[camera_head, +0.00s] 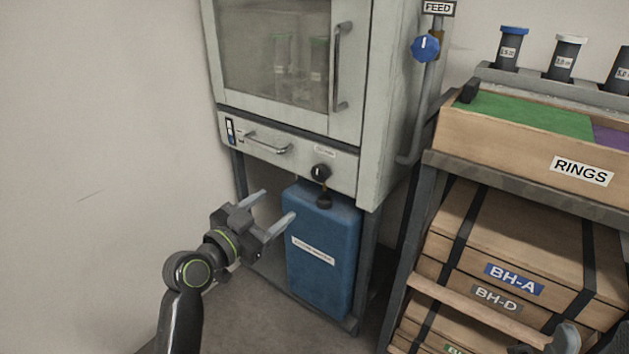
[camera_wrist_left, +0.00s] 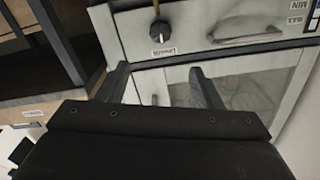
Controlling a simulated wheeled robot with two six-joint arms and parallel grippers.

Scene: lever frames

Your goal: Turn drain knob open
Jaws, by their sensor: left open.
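The drain knob (camera_head: 320,172) is a round black knob with a pale pointer mark, on the lower front panel of the grey cabinet (camera_head: 290,152). A small label sits by it, too small to read. In the left wrist view the knob (camera_wrist_left: 162,31) shows upside down, beyond the fingers. My left gripper (camera_head: 279,204) is open and empty, below and left of the knob, apart from it, in front of the blue canister. In the wrist view its fingers (camera_wrist_left: 160,82) stand apart. A grey part at the lower right edge looks like my right arm's end; its jaws cannot be made out.
A blue canister (camera_head: 322,255) with a black cap stands under the knob. A drawer handle (camera_head: 268,145) juts out left of it. A blue knob (camera_head: 425,47) sits under the FEED sign. A rack with wooden boxes (camera_head: 520,240) stands at right. The floor at left is clear.

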